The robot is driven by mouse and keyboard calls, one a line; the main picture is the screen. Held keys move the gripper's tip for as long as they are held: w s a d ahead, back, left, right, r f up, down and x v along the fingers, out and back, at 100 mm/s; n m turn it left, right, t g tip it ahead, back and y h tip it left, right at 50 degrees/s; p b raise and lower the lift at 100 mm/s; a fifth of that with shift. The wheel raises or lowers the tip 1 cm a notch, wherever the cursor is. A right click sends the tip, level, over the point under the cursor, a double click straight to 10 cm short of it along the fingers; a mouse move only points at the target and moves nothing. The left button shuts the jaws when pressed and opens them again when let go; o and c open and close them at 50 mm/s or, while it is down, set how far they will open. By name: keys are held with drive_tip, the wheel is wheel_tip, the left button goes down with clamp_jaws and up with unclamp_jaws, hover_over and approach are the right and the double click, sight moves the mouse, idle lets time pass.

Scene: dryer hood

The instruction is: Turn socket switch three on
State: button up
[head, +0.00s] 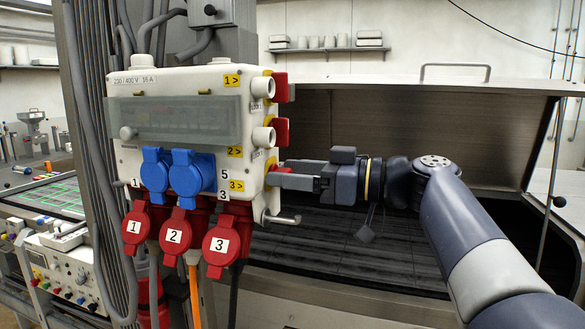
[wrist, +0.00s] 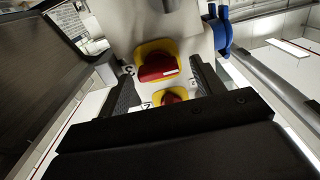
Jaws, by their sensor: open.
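The white socket box (head: 180,110) hangs on the column in the head view. Red rotary switches sit on its right side: switch one (head: 280,87), switch two (head: 281,132) and, lowest, switch three, mostly hidden by my gripper (head: 275,175). In the wrist view, switch three (wrist: 157,69) is a red handle on a yellow plate, lying across the picture between my open fingers (wrist: 165,78). A gap shows on each side of the handle; contact is not visible. Switch two (wrist: 174,98) is partly hidden by the gripper body. I cannot tell switch three's on/off setting.
Red sockets one to three (head: 177,236) and blue socket covers (head: 192,172) are on the box front and underside, close to my gripper. The open hood (head: 420,120) stands behind my arm.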

drive_tip(key=shift+c, duration=0.4)
drive_tip(key=c, duration=0.9)
drive_tip(key=shift+w+f+m+p, duration=0.15)
drive_tip(key=shift+m+p, duration=0.75)
drive_tip(key=shift+m, duration=3.55)
drive_tip(key=shift+w+f+m+p, duration=0.15)
drive_tip(key=shift+m+p, duration=0.7)
drive_tip(key=shift+m, duration=3.6)
